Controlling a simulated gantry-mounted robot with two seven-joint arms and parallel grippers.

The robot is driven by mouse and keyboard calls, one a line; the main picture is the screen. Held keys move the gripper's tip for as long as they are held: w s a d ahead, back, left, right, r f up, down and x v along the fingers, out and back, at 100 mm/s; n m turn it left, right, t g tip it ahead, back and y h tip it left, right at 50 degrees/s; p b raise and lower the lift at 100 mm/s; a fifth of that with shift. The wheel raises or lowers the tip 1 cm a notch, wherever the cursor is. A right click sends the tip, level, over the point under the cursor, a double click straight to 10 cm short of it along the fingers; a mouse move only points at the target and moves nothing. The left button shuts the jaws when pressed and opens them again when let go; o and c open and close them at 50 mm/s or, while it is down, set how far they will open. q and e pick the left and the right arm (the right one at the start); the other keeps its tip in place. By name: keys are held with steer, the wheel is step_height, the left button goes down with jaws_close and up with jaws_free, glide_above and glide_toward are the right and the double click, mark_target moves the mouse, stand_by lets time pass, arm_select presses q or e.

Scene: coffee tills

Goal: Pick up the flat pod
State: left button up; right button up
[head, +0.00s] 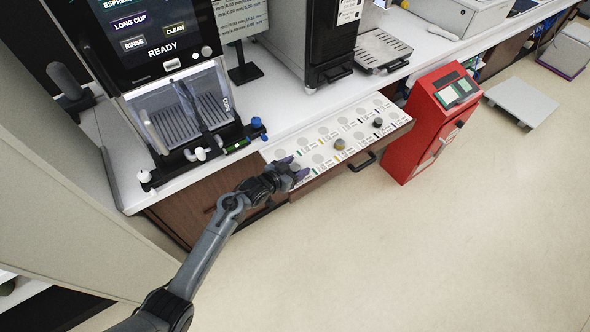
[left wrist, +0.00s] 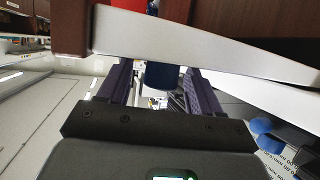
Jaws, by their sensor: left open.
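The open drawer (head: 322,157) holds a white labelled insert with printed circles. A dark grey pod (head: 378,122) sits toward its right end and a pod with a gold-brown side (head: 340,144) near its middle. I cannot tell from their shapes which is the flat pod. My left gripper (head: 294,170) is at the drawer's left end, low over the insert, and hides what lies there. In the left wrist view its purple fingers (left wrist: 160,90) are apart. A dark blue cylinder (left wrist: 162,75) shows between them, partly covered by a pale bar; contact cannot be told.
The coffee machine (head: 165,60) stands on the counter above the drawer's left end, with a blue knob (head: 256,123) at its corner. The drawer's black handle (head: 362,162) sticks out in front.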

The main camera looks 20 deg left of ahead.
arm_select(q)
steer(key=c, duration=1.1)
steer(key=shift+o, duration=0.2)
steer(key=shift+r, duration=0.1)
